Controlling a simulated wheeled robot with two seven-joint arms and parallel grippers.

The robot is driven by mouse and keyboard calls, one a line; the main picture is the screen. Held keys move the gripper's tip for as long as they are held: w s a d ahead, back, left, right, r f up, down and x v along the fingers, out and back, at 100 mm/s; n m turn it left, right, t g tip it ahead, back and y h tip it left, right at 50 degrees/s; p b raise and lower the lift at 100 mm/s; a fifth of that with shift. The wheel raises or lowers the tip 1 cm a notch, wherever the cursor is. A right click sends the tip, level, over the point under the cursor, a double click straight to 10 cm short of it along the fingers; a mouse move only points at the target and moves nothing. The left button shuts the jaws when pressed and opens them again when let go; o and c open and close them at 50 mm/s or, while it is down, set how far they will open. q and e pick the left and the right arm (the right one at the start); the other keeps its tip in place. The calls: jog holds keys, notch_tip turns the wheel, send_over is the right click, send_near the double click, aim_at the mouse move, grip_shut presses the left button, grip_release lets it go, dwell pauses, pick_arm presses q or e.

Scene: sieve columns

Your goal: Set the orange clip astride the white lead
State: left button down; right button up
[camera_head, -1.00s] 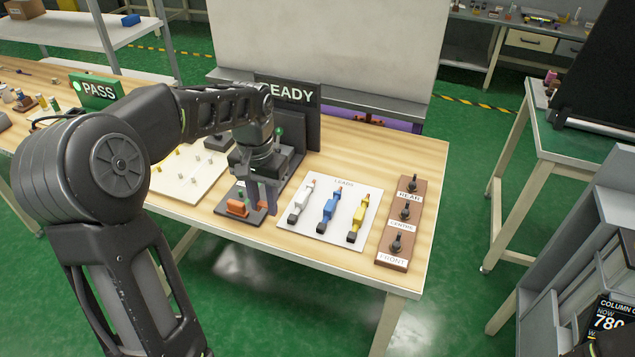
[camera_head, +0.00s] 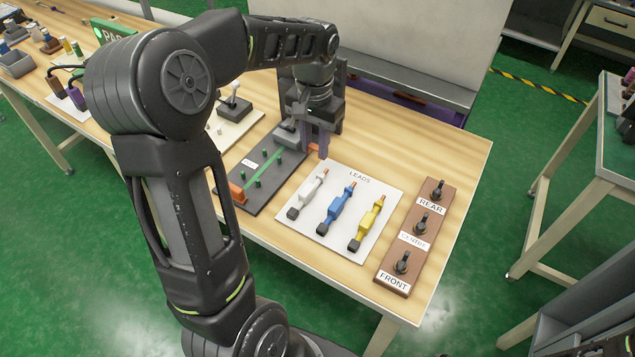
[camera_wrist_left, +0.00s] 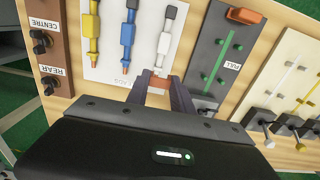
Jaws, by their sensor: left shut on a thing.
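My left gripper (camera_head: 318,142) is shut on an orange clip (camera_wrist_left: 159,82), which shows between the fingertips in the left wrist view. In the head view the gripper is between the dark board and the far left corner of the leads card. The white lead (camera_head: 311,191) lies at the left of the white card (camera_head: 292,236), beside a blue lead (camera_head: 337,206) and a yellow lead (camera_head: 368,225). The white lead also shows in the left wrist view (camera_wrist_left: 167,32), beyond the fingertips and apart from the clip. My right gripper is not in view.
A dark board (camera_head: 266,192) with a green strip and pegs stands left of the card. Another orange block (camera_head: 237,193) sits at its near end. A brown switch panel (camera_head: 411,240) is to the right.

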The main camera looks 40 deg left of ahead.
pick_arm(q)
send_over(315, 183)
jog(key=shift+f, duration=3.15)
notch_tip(315, 183, down, 4)
jog(key=shift+r+p, duration=0.15)
jog(key=shift+p, duration=0.3)
jog(key=shift+f+b, duration=0.45)
jog(key=shift+f, duration=0.1)
jog(key=shift+f, duration=0.1)
jog(key=c, duration=1.1)
grip_release()
